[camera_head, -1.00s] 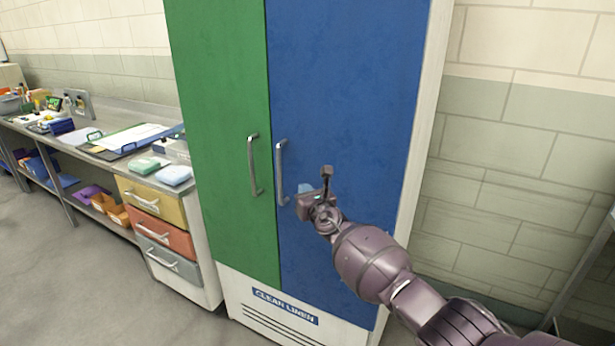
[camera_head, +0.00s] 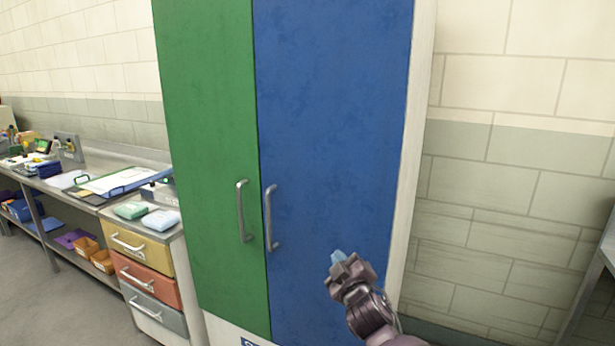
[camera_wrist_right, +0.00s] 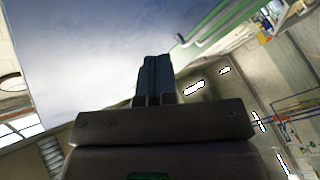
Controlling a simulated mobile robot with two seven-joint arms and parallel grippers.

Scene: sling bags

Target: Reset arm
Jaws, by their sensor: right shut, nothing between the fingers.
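My right gripper (camera_head: 339,257) is in front of the lower right part of the blue cabinet door (camera_head: 330,120). It is shut and empty, to the right of the door's metal handle (camera_head: 270,218) and apart from it. In the right wrist view the two dark fingers (camera_wrist_right: 154,78) lie side by side with nothing between them. My left gripper is not in view.
The tall cabinet's green door (camera_head: 208,150) is shut beside the blue one. A block wall (camera_head: 510,200) is at the right.

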